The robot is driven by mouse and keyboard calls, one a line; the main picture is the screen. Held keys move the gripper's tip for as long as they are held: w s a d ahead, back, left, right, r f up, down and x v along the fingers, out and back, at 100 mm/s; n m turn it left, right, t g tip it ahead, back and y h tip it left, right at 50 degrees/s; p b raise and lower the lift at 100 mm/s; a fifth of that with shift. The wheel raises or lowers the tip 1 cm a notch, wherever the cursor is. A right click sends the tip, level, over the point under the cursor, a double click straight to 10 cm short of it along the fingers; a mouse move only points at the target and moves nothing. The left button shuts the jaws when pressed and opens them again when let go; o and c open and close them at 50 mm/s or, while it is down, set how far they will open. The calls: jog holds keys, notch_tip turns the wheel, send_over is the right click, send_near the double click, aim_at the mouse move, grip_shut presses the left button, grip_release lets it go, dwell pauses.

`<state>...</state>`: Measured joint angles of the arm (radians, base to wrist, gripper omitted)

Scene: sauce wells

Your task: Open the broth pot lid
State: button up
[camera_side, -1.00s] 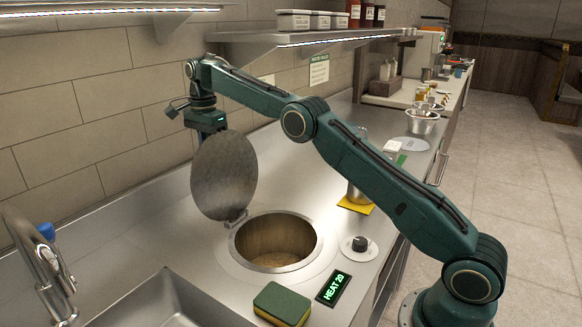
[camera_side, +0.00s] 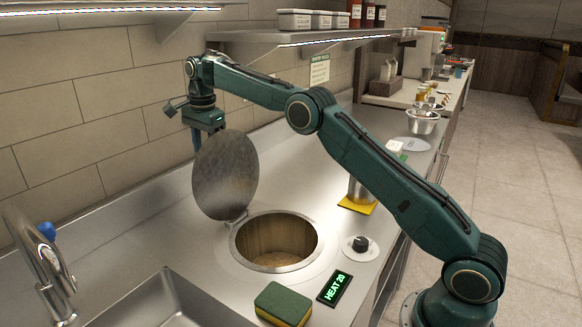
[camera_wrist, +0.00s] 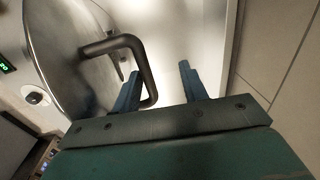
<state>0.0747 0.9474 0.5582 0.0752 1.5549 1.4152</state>
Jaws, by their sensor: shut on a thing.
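The broth pot lid (camera_side: 225,176) is a round grey metal disc. It stands nearly upright on its hinge at the back left of the round pot well (camera_side: 276,240), which is uncovered and shows a brownish inside. My gripper (camera_side: 196,143) is behind the lid, on its wall side, with the fingertips partly hidden by the lid. In the wrist view the dark bent lid handle (camera_wrist: 146,72) reaches in between the fingers of my gripper (camera_wrist: 160,72), close to the left finger. My gripper is shut on the handle, though a gap shows beside the right finger.
A heat display (camera_side: 335,288) and a knob (camera_side: 360,245) are beside the well. A green and yellow sponge (camera_side: 283,303) lies in front. A sink (camera_side: 165,305) and faucet (camera_side: 40,262) are at left. The tiled wall (camera_side: 95,110) is close behind my gripper; a shelf (camera_side: 300,40) hangs above.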

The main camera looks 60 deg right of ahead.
aim_at(228, 161)
jog(key=shift+s+d+f, duration=0.1)
jog(key=shift+s+f, duration=0.1)
jog(key=shift+s, duration=0.3)
jog(key=shift+s+f, duration=0.2)
jog(key=shift+s, duration=0.3)
jog(key=shift+s+r+t, duration=0.2)
jog(key=shift+s+t, duration=0.05)
jog(key=shift+s, duration=0.3)
jog(key=shift+s+r+t, duration=0.15)
jog(key=shift+s+t, duration=0.1)
jog(key=shift+s, duration=0.3)
jog(key=shift+s+r, duration=0.2)
jog(key=shift+s, duration=0.85)
jog(key=shift+s+r, duration=0.2)
jog(key=shift+s, duration=0.8)
jog(key=s+f, duration=0.5)
jog(key=s, duration=0.4)
jog(key=s+f, duration=0.6)
jog(key=s, duration=0.4)
jog(key=shift+s+f, duration=0.2)
jog(key=shift+s, duration=0.1)
jog(key=shift+r, duration=0.1)
